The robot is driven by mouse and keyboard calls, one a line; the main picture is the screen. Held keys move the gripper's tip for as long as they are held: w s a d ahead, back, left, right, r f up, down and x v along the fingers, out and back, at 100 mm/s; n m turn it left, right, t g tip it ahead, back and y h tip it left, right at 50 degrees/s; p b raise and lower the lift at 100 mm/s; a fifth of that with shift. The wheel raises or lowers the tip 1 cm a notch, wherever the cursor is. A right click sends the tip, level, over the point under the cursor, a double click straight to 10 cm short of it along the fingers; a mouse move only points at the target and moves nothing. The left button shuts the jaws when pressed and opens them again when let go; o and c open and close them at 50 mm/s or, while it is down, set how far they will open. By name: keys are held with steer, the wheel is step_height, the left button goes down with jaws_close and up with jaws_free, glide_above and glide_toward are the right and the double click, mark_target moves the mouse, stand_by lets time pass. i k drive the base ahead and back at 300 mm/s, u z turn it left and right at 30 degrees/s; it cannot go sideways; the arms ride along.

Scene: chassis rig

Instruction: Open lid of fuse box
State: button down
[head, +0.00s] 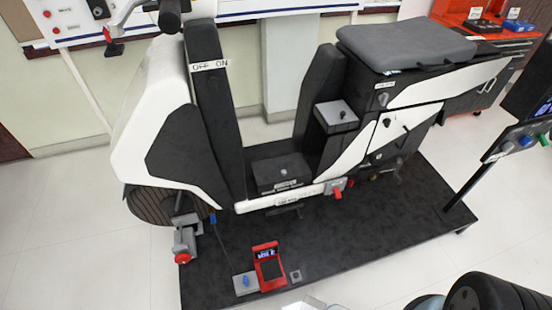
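A white and black scooter-like chassis (160,110) stands on a black platform. A black box with a flat lid and a small light knob (283,173) sits on the low floor section, with a label on its front too small to read. A second dark box (336,113) with a grey top and a small knob stands higher, in front of the seat. Both lids look shut. I cannot tell from the labels which one is the fuse box. My gripper is not in view.
The black platform (350,235) carries a red device with a lit screen (268,268) and a small grey box with a blue button (245,283). A red-knobbed clamp (184,245) stands by the front wheel. A panel stand (520,138) is at right, a red tool cabinet (510,57) behind.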

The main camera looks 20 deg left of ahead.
mark_target(284, 171)
steer(key=u, duration=1.45)
steer(key=k, duration=0.9)
steer(key=u, duration=0.05)
steer(key=i, duration=0.9)
steer(key=z, duration=0.15)
